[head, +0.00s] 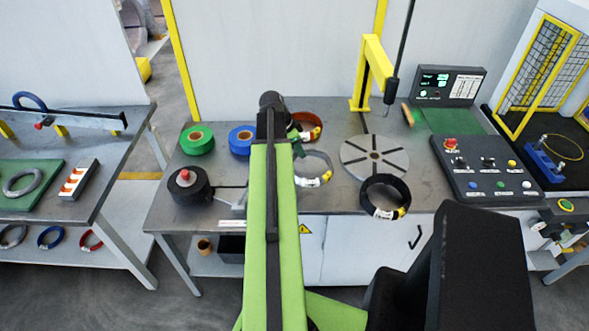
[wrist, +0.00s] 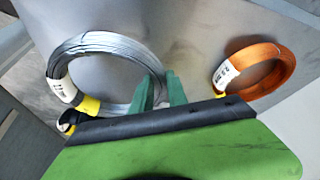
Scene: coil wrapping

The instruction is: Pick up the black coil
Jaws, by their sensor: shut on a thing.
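The black coil (head: 385,197) lies at the front edge of the bench, right of my arm, with a white label and a yellow tag. My gripper (wrist: 160,88) is shut on the right side of a silver-grey wire coil (wrist: 97,40), between its green fingers. The silver coil (head: 313,166) also shows in the head view, left of the black coil and apart from it. My gripper is away from the black coil. I cannot tell whether the silver coil is lifted. In the head view my arm hides most of the gripper.
A copper-orange coil (wrist: 256,66) lies right of my gripper. A round slotted plate (head: 375,157) sits behind the black coil, near a yellow post (head: 370,70). Green tape (head: 197,140) and blue tape (head: 241,140) are at left. A button panel (head: 487,168) is at right.

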